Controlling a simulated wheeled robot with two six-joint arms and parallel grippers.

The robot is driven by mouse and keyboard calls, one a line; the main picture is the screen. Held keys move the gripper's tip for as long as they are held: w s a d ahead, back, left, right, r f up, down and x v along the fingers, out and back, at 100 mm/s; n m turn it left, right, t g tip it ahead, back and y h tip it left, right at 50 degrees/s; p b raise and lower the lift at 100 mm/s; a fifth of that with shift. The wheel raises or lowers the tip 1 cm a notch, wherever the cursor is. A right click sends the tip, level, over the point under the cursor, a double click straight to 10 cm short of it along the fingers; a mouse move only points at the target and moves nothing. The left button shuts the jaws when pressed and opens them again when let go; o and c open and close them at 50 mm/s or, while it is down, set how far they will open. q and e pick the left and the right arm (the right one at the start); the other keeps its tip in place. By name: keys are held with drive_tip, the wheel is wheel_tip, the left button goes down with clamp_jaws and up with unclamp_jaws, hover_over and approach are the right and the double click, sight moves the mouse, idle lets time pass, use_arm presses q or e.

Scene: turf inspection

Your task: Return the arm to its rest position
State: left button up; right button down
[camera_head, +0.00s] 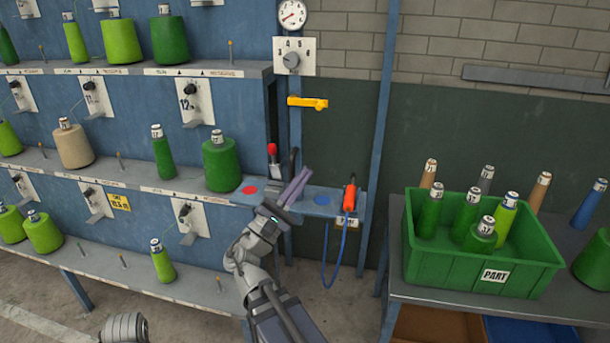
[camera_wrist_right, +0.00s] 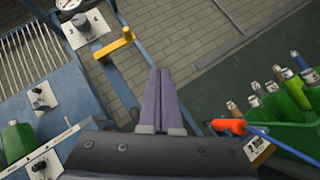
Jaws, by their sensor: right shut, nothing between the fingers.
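My right arm rises from the bottom middle in the head view. Its gripper (camera_head: 294,187) is in front of the small blue shelf (camera_head: 325,203) at the right end of the rack. In the right wrist view the two purple-grey fingers (camera_wrist_right: 160,100) lie side by side, shut, with nothing between them. A rounded grey part at the bottom left of the head view may be my left arm; no left gripper shows.
An orange-handled tool (camera_head: 349,195) with a blue cord stands on the shelf, right of my gripper. A red-topped lever (camera_head: 272,155) is on its left. A yellow handle (camera_head: 307,103) is above. A green crate (camera_head: 480,270) of cones stands on the right table.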

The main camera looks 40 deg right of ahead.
drive_tip(key=shift+f, duration=0.15)
idle(0.5)
drive_tip(key=a+f+m+g+y+p, duration=0.1)
drive_tip(key=a+f+m+y, duration=0.2)
drive_tip(key=f, duration=0.4)
drive_tip(key=a+f+m+y+p, duration=0.1)
drive_tip(key=a+f+y, duration=0.3)
drive_tip(key=f+y, duration=0.2)
drive_tip(key=a+f+m+g+y+p, duration=0.1)
drive_tip(key=a+f+y+p, duration=0.2)
drive_tip(key=f, duration=0.4)
drive_tip(key=s+a+f+g+y, duration=0.1)
drive_tip(key=s+a+f+y, duration=0.1)
drive_tip(key=a, duration=0.5)
drive_tip(key=s+a+f+m+y, duration=0.1)
drive_tip(key=s+a+f+y, duration=0.1)
drive_tip(key=a+y, duration=0.3)
drive_tip(key=s+a+f+g+y, duration=0.1)
drive_tip(key=s+a+f+y, duration=0.2)
drive_tip(key=a, duration=0.8)
drive_tip(key=shift+f+m+g+y+p, duration=0.3)
drive_tip(key=shift+f+m+y+p, duration=0.1)
drive_tip(key=shift+f+y, duration=0.25)
